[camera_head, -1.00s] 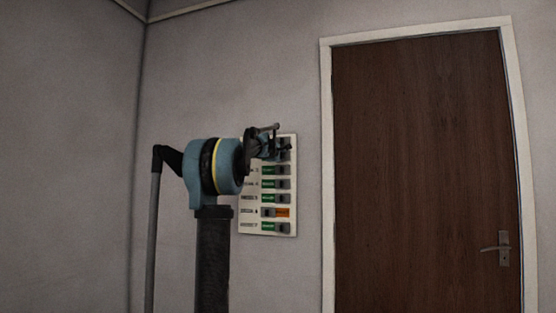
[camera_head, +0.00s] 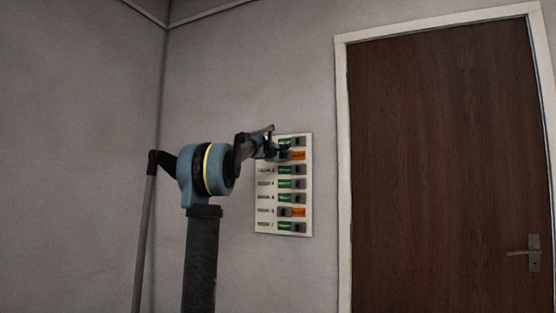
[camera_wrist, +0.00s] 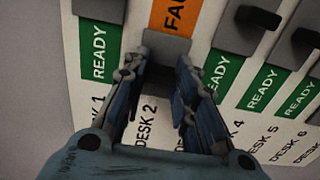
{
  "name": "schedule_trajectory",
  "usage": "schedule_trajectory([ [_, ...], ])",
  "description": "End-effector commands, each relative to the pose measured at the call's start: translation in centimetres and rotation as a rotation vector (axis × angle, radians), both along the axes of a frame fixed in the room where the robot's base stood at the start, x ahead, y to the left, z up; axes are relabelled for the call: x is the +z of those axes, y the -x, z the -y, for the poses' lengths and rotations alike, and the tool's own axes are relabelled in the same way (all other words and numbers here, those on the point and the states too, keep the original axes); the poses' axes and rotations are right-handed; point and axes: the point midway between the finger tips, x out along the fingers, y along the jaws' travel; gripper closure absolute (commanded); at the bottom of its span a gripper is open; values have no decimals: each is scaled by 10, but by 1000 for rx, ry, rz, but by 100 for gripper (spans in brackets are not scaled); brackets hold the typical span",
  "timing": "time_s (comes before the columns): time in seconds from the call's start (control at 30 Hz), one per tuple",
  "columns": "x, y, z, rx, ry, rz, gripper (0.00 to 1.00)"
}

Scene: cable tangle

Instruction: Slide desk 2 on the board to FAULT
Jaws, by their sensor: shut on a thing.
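The white board (camera_head: 308,190) hangs on the wall and carries rows of grey sliders. In the wrist view the desk 2 row is labelled DESK 2 (camera_wrist: 145,125), with its orange FAULT field (camera_wrist: 176,15) uncovered. The desk 2 slider (camera_wrist: 167,45) sits at the label side of that field, covering where the other rows show READY. My gripper (camera_wrist: 162,65) is shut on this slider, one finger on each side. In the head view the second row's orange field (camera_head: 298,155) shows just right of my gripper (camera_head: 284,151).
The desk 1 row shows green READY (camera_wrist: 101,55). A lower row in the head view also shows orange (camera_head: 298,212); the other rows show green. A brown door (camera_head: 445,160) in a white frame stands to the right of the board.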

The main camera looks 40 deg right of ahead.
Motion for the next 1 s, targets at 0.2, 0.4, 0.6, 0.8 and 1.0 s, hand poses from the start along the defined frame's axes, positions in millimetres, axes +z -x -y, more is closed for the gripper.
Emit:
schedule_trajectory([
  [0.2,-1,-1,-1,4,-2,1,53],
  [0.4,-1,0,0,3,-1,1,53],
  [0.6,0,4,-7,3,-1,1,53],
  [0.8,-1,17,-28,2,0,0,53],
  [1.0,-1,32,-55,4,-1,-1,53],
])
